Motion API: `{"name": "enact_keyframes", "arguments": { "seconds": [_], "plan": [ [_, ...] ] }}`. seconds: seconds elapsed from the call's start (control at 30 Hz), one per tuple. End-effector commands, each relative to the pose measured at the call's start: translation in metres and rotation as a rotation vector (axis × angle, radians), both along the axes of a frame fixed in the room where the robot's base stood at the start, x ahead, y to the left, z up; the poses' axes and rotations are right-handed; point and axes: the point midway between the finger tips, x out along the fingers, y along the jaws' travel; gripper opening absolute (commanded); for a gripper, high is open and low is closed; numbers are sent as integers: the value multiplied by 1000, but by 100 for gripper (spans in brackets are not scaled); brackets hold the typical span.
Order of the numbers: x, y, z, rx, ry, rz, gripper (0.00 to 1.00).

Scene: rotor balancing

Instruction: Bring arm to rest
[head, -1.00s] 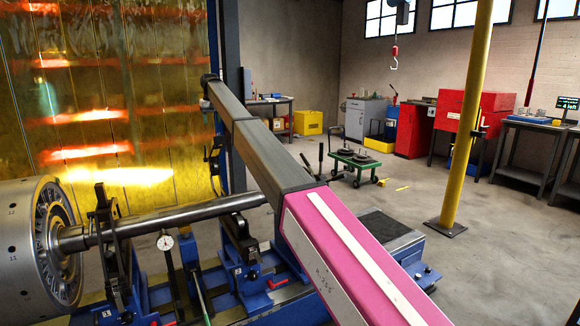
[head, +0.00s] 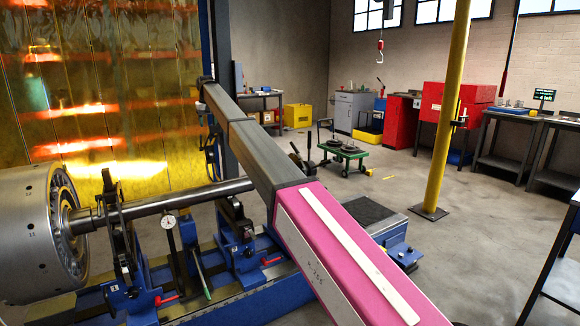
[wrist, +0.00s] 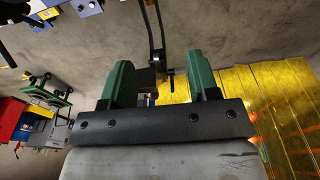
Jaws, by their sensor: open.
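My arm, pink near me and dark grey further out, stretches across the head view from the lower right towards the upper left. In the wrist view my gripper (wrist: 160,80) has two green fingers set wide apart, with nothing held between them. A dark bracket-like thing shows beyond the gap. In the head view the gripper cannot be made out clearly. The rotor, a steel drum (head: 30,235) on a long shaft (head: 160,206), lies across the blue balancing machine (head: 235,305) at the lower left. My arm passes in front of the shaft's right end.
A yellow-orange strip curtain (head: 100,90) hangs behind the machine. A yellow pole (head: 447,110) stands at the right, and a green cart (head: 343,151) stands further back. Red cabinets (head: 402,120) and benches line the back. Open floor lies between the cart and the pole.

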Motion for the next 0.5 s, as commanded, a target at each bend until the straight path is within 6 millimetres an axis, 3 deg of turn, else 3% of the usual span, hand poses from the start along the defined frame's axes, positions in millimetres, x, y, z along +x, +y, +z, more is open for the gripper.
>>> {"name": "enact_keyframes", "arguments": {
  "seconds": [0.37,0.5],
  "plan": [
    [-24,-82,-86,-6,12,-55,55],
    [-46,-137,-140,-10,21,-95,55]
  ]
}}
